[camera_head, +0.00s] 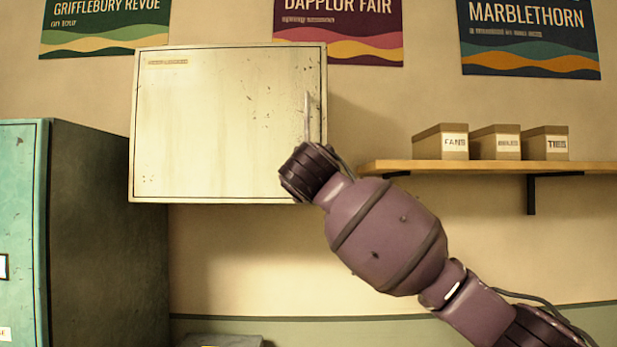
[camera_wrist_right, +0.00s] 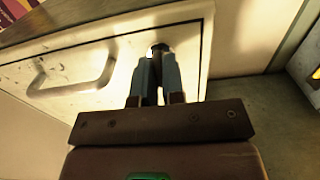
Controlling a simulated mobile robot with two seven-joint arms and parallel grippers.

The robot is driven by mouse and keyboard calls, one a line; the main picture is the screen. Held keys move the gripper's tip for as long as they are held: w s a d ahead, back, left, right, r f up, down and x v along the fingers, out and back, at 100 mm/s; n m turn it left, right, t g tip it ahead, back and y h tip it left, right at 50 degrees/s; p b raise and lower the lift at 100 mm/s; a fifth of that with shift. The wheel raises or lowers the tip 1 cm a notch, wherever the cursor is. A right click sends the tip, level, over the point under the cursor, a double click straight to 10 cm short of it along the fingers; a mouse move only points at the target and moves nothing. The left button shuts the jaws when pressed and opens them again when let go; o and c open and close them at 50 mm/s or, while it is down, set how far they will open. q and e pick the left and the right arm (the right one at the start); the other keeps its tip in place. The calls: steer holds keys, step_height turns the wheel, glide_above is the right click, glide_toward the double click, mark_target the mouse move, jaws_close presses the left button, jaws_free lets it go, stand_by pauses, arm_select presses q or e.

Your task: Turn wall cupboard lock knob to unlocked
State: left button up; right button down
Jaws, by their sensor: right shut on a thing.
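The wall cupboard (camera_head: 215,120) is a cream box with a flat, closed-looking door and a vertical bar handle (camera_head: 307,116) near its right edge. My right arm reaches up to the door's lower right corner, and its wrist hides the lock knob and my fingers in the head view. In the right wrist view my right gripper (camera_wrist_right: 158,66) is at the door face, shut on the small dark lock knob (camera_wrist_right: 158,48). The fingers cover most of the knob, so its turn cannot be read. The handle (camera_wrist_right: 75,85) shows to the left there. My left gripper is out of view.
A wooden shelf (camera_head: 480,166) with three labelled boxes is on the wall to the right. A teal and dark cabinet (camera_head: 100,230) stands at the left below the cupboard. Posters hang above.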

steer(key=c, duration=1.2)
jaws_free()
steer(key=shift+s, duration=0.1)
steer(key=s+b, duration=0.2)
steer(key=s, duration=0.8)
steer(key=shift+s, duration=0.3)
